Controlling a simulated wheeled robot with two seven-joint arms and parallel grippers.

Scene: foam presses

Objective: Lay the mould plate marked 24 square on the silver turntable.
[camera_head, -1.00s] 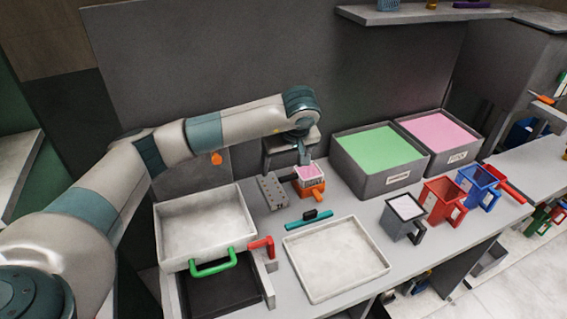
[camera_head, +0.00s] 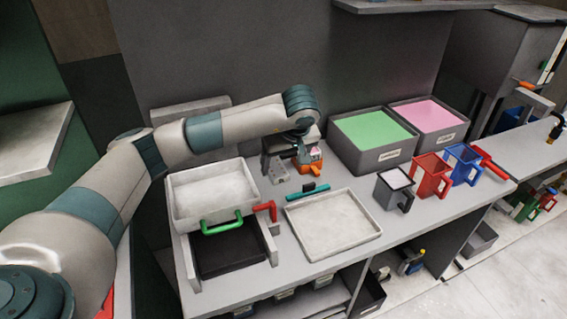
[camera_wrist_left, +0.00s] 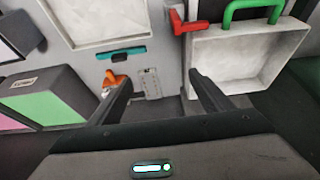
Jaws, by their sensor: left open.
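My left gripper (camera_head: 300,157) is open over the back of the bench, close to a small orange object (camera_head: 312,166) and a grey block with dark marks (camera_head: 281,175). It hides part of both. In the left wrist view its two fingers (camera_wrist_left: 159,82) are apart with nothing between them; the grey block (camera_wrist_left: 151,82) lies beyond the gap and the orange object (camera_wrist_left: 114,79) is beside the left finger. I cannot read a 24 on any plate, and I cannot make out a silver turntable. My right gripper is not in view.
A white box with a green handle (camera_head: 222,223) stands at left, with a red handle (camera_head: 266,211) beside it. A shallow white tray (camera_head: 375,236) lies in front. Green-filled (camera_head: 385,163) and pink-filled (camera_head: 436,139) bins stand behind red (camera_head: 432,177) and blue (camera_head: 462,166) jugs.

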